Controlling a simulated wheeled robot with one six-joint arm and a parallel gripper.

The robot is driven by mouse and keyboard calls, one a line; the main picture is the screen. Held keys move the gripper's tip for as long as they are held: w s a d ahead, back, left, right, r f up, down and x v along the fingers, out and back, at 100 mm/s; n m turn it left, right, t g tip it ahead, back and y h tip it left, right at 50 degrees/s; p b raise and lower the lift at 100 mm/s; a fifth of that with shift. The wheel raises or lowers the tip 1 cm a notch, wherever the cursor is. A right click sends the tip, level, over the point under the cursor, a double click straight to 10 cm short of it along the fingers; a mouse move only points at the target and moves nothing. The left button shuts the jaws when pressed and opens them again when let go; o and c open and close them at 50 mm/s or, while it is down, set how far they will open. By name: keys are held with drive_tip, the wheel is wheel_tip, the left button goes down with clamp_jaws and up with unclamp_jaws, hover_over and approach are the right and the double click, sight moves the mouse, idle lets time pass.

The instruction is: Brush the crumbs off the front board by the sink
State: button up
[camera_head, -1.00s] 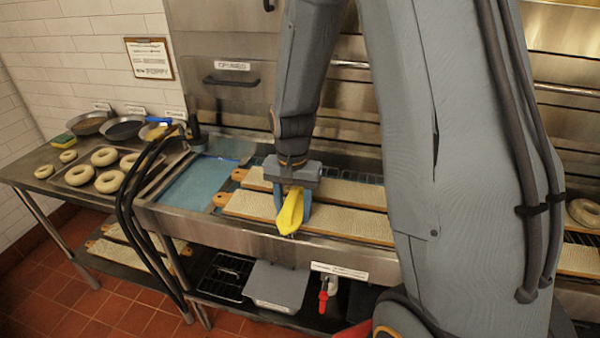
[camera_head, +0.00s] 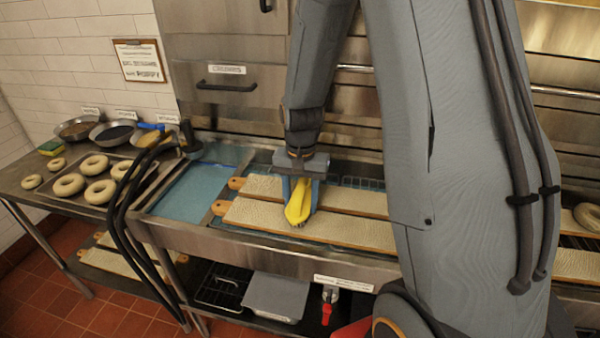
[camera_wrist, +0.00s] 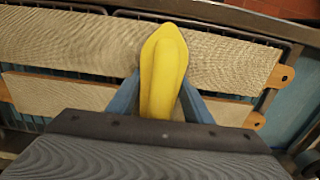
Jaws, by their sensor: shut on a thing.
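My gripper (camera_head: 300,181) is shut on a yellow brush (camera_head: 298,203), which also shows between the blue fingers in the wrist view (camera_wrist: 163,72). The brush hangs over the front board (camera_head: 256,217), a long pale cloth-covered board with a wooden tab at its left end. In the wrist view the brush overlaps the front board (camera_wrist: 75,45); I cannot tell whether it touches. The back board (camera_head: 262,187) lies behind, parallel to it. The sink (camera_head: 197,192) with blue water is to the left. I cannot make out crumbs on the board.
A tray of bagels (camera_head: 97,165) and several bowls (camera_head: 112,132) stand on the left table. A grey bin (camera_head: 275,297) sits on the shelf below.

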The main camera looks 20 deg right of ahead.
sight(301, 186)
drive_tip(key=r, duration=0.1)
drive_tip(key=r+p, duration=0.1)
drive_tip(key=shift+s+a+r, duration=0.15)
drive_tip(key=shift+s+r, duration=0.05)
drive_tip(key=shift+r, duration=0.2)
drive_tip(key=shift+w+r+p, duration=0.1)
drive_tip(key=shift+r+p, duration=0.6)
drive_tip(key=shift+p, duration=0.05)
drive_tip(key=shift+r+p, duration=1.45)
drive_tip(key=shift+r, duration=0.45)
